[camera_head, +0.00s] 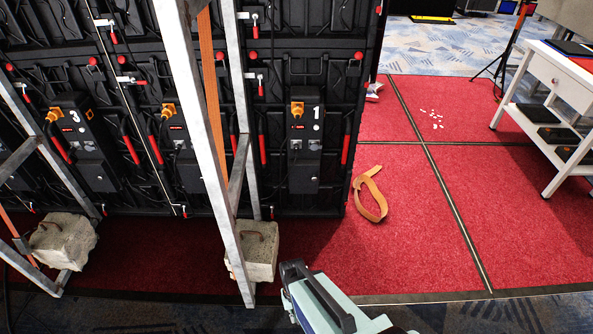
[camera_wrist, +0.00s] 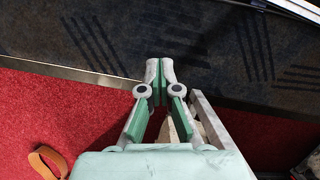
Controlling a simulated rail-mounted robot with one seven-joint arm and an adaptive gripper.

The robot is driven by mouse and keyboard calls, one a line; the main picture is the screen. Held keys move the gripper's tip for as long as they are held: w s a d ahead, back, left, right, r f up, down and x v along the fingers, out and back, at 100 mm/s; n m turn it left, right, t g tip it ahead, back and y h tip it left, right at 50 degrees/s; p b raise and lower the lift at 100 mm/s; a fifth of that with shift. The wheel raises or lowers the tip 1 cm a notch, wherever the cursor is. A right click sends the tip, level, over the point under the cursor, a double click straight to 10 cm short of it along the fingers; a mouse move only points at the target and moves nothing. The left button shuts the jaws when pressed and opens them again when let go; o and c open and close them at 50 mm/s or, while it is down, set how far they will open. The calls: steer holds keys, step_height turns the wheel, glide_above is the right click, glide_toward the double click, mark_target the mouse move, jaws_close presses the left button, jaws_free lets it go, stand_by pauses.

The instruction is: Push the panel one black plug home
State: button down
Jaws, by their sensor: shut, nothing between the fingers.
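Panel one's black box (camera_head: 305,160), marked with a white 1, is on the back of the video wall in the head view. An orange connector (camera_head: 297,109) sits at its upper left. Small sockets or plugs show around its middle, too small to tell which is the black plug or how deep it sits. My gripper (camera_wrist: 160,68) is shut and empty in the wrist view, over the edge between red carpet and dark patterned floor. Panel one is not in the wrist view. In the head view part of my arm shows at the bottom, well below and apart from the box.
A metal brace (camera_head: 205,150) stands left of panel one, with a concrete weight (camera_head: 259,255) at its foot. An orange strap (camera_head: 373,190) lies on the red carpet (camera_head: 430,230). A white trolley (camera_head: 549,75) stands at the right. Carpet between them is mostly clear.

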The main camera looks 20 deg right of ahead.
steer(key=w+d+r+m+t+b, duration=0.25)
steer(key=w+m+t, duration=0.2)
steer(key=w, duration=0.75)
steer(key=w+d+r+m+t+b, duration=0.2)
steer(key=w+m+t+b, duration=0.3)
steer(key=w, duration=0.8)
steer(key=w+d+r+m+t+h, duration=0.2)
steer(key=d+r+m+t+h, duration=0.1)
steer(key=r, duration=0.3)
steer(key=w+d+r+m+t+h, duration=0.3)
steer(key=d+r+m, duration=0.2)
steer(key=r, duration=0.2)
steer(key=w+d+r+m+t+h+b, duration=0.1)
steer(key=w+d+r+m+t+h, duration=0.1)
steer(key=r, duration=0.4)
steer(key=shift+w+d+r+m+t+h, duration=0.4)
steer(key=shift+w+d+m+t, duration=0.35)
steer(key=shift+d+m+t, duration=0.25)
steer(key=shift+w+d+f+b, duration=0.15)
steer(key=shift+f+b, duration=0.15)
steer(key=shift+b, duration=0.45)
steer(key=b+x, duration=0.1)
steer(key=b, duration=0.6)
steer(key=shift+w+d+f, duration=0.15)
steer(key=shift+w+d, duration=0.05)
steer(key=shift+w, duration=0.1)
steer(key=b, duration=0.2)
steer(key=shift+w+b, duration=0.2)
steer(key=shift+b, duration=0.1)
